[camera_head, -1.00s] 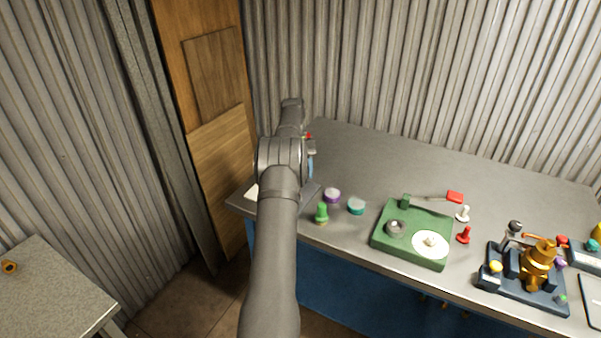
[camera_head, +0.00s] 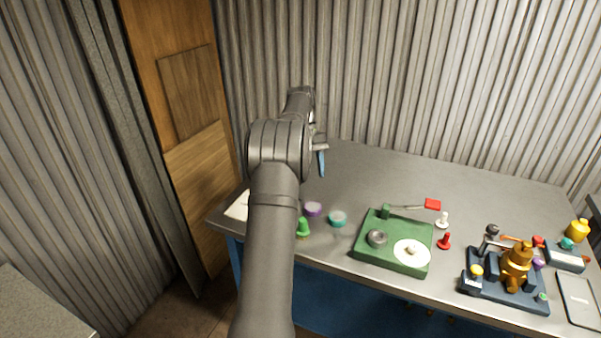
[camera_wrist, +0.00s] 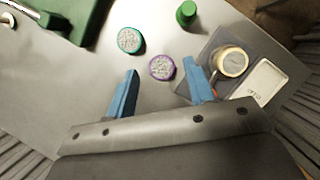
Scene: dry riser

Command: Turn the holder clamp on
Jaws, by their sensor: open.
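No part is clearly labelled as the holder clamp. A dark blue fixture (camera_head: 508,293) at the right holds a brass valve body (camera_head: 516,263) upright. A lever with a dark round knob (camera_head: 491,230) rises at its back left, and an orange bar with a red end (camera_head: 538,241) shows behind the brass part. A green base (camera_head: 391,258) left of it has a metal lever with a red grip (camera_head: 432,204) pointing right. My gripper (camera_head: 321,160) is over the table's left part, far from both, and partly hidden by my arm. In the wrist view its blue fingers (camera_wrist: 160,80) are apart and empty.
Purple (camera_head: 313,209) and teal (camera_head: 338,218) discs and a green peg (camera_head: 302,227) stand near the front left. White (camera_head: 442,220) and red (camera_head: 444,241) pegs stand between the bases. The back middle is clear.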

